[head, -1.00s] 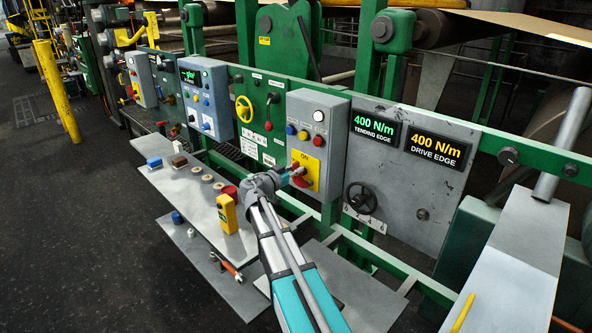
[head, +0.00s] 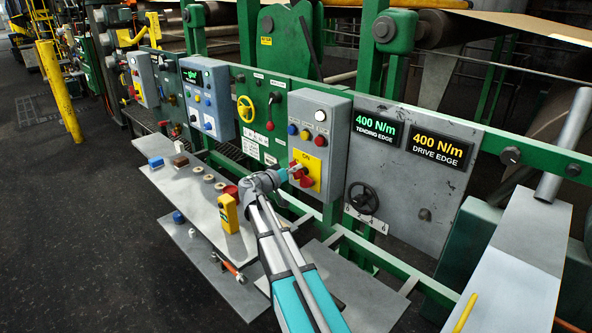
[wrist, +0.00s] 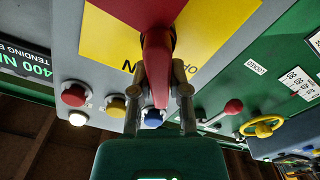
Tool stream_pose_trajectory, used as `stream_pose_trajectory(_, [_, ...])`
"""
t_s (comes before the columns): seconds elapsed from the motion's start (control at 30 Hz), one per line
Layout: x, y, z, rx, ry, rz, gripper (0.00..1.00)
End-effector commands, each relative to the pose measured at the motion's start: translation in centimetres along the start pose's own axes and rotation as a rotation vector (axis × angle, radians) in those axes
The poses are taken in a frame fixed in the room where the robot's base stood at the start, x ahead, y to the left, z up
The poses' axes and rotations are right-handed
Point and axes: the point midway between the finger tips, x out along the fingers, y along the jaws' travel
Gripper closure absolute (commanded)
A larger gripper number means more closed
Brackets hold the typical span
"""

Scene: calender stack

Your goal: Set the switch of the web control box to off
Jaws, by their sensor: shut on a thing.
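The web control box (head: 318,108) is a grey box with a yellow plate (head: 316,165) on its front. The red rotary switch (head: 306,181) sits on this plate, partly hidden by my gripper (head: 287,173). In the wrist view, the switch's red handle (wrist: 156,62) lies between the two fingers of my gripper (wrist: 160,82), which is shut on it. The handle points down the picture, between an "N" on its left and part of an "OF" label on its right. The rest of both words is hidden.
Red, yellow and blue buttons and a white lamp (wrist: 77,118) sit close to the fingers. A black handwheel (head: 363,198) is to the right of the box. A yellow handheld unit (head: 228,213) stands on the grey shelf (head: 185,205) at lower left.

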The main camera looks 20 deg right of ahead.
Motion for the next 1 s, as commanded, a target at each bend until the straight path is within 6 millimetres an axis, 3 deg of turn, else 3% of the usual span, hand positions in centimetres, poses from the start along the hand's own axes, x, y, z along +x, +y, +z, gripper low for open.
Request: stream_pose_trajectory(1.0, [0.0, -2.0, 1.2, -0.912, -0.004, -0.002, 1.00])
